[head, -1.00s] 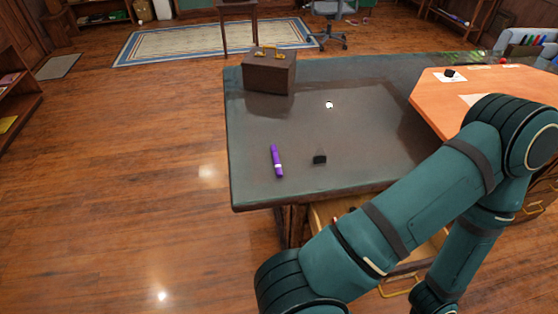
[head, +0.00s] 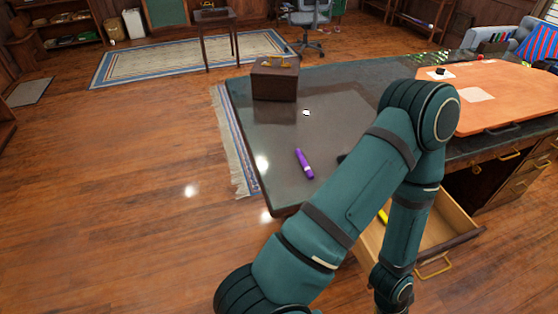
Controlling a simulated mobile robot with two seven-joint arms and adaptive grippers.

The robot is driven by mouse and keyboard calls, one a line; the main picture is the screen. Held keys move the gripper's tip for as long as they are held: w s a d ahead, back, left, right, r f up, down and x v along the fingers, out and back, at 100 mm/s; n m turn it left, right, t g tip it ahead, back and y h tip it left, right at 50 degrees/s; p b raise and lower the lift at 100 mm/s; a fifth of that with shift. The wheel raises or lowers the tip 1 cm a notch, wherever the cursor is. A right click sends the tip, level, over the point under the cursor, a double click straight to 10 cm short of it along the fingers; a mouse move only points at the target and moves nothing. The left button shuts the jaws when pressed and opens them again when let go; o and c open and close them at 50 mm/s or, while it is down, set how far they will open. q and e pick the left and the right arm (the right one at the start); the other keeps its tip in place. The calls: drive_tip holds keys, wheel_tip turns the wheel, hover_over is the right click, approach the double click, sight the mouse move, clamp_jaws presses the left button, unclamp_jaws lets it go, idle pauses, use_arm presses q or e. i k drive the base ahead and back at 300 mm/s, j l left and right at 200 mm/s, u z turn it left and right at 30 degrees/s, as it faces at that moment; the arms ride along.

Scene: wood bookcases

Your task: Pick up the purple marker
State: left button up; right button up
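The purple marker (head: 304,163) lies on the dark desk top (head: 350,100) near its front left part, left of my bent arm. Its long side runs roughly away from me. One teal arm of mine comes in from the bottom and covers the desk's front middle. Its elbow stands up at the right, and its lower end hangs in front of the desk. No gripper fingers show in this view, and nothing touches the marker.
An open drawer (head: 457,232) with a yellow item (head: 383,216) sticks out from the desk front. A brown briefcase (head: 275,78) stands at the back left. An orange board (head: 510,95) lies at the right. Floor at left is clear.

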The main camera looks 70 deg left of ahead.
sight(309, 172)
drive_tip(key=u, duration=1.6)
drive_tip(key=l+u, duration=0.3)
drive_tip(key=u, duration=0.15)
drive_tip(key=k+l+u, duration=0.1)
drive_tip(key=l+u, duration=0.15)
drive_tip(key=u, duration=0.2)
